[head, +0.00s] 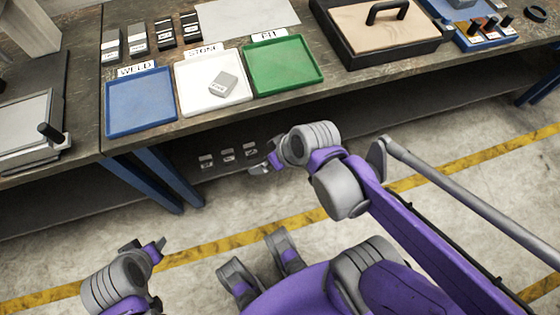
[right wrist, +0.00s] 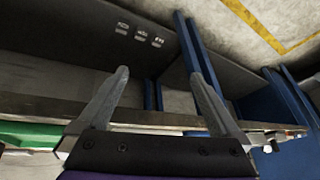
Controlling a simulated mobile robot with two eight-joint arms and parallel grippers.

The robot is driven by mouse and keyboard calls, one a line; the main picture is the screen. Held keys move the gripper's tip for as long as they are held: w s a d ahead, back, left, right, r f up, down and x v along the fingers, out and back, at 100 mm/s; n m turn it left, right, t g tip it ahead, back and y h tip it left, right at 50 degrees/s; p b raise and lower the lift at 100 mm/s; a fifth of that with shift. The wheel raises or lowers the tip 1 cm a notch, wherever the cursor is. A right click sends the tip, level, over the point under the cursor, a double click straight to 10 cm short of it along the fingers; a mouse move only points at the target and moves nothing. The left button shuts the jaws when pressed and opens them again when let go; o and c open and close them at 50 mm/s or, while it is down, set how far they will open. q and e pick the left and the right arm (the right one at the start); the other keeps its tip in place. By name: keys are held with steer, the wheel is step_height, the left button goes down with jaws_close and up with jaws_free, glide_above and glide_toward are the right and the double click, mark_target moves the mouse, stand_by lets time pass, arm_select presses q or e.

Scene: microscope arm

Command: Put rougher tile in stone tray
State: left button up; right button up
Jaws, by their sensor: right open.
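The white stone tray (head: 190,104) stands on the workbench between a blue tray and a green tray. A grey tile (head: 223,83) with a small label lies inside it. Two grey blocks (head: 111,44) (head: 136,40) stand behind the trays at the left; I cannot tell which tile is rougher. My right gripper (head: 262,163) is in front of the bench edge, below the trays; the right wrist view shows it open and empty (right wrist: 160,75). My left gripper (head: 149,250) is low over the floor, away from the bench; its jaws are unclear.
The blue WELD tray (head: 140,104) and green FIT tray (head: 284,65) flank the white one. Two black blocks (head: 166,33) (head: 189,27) and a pale sheet (head: 240,18) lie behind. A black case (head: 385,51) with a handle is to the right. Small labelled pieces (head: 228,156) show under the bench.

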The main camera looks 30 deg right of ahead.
steer(key=s, duration=0.1)
steer(key=s+d+m+h, duration=0.1)
steer(key=s+h, duration=0.1)
steer(key=shift+s+d+f+m, duration=0.15)
steer(key=shift+d+f+m, duration=0.05)
steer(key=shift+f+m, duration=0.1)
step_height(320, 180, up, 11)
steer(key=w+p, duration=0.1)
steer(key=p, duration=0.8)
steer(key=shift+w+f+p, duration=0.15)
steer(key=shift+w+p, duration=0.15)
steer(key=shift+p, duration=0.1)
